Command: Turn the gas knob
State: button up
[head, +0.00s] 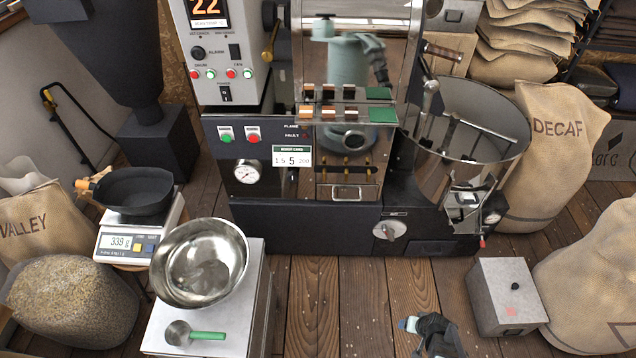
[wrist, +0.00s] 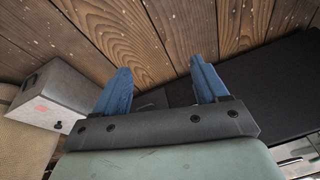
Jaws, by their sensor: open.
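The gas knob (head: 389,230) is a round silver knob with a grip bar, on a pale plate on the black front of the roaster base (head: 300,228), right of centre in the head view. My gripper (head: 410,324) shows at the bottom of the head view, below and slightly right of the knob and apart from it. In the wrist view its two blue fingers (wrist: 160,82) are spread apart, with nothing held between them. I cannot make out the knob in the wrist view.
A metal bowl (head: 170,262) and green-handled scoop (head: 208,335) rest on a pale stand at left. Wooden floor (head: 330,300) lies clear before the roaster.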

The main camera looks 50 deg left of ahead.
jog(key=w+a+r+n+t+y, duration=0.1)
jog(key=w+a+r+t, duration=0.1)
jog(key=a, duration=0.5)
jog(key=w+a+r+n+t+y, duration=0.1)
jog(key=w+a, duration=0.1)
jog(key=a, duration=0.6)
jog(key=n+t+y, duration=0.4)
jog(key=t+y, duration=0.4)
send_near(293, 180)
jog(key=x, duration=0.8)
jog(key=shift+w+a, duration=0.15)
jog(key=shift+a, duration=0.05)
jog(key=c, duration=1.1)
jog(key=shift+o, duration=0.2)
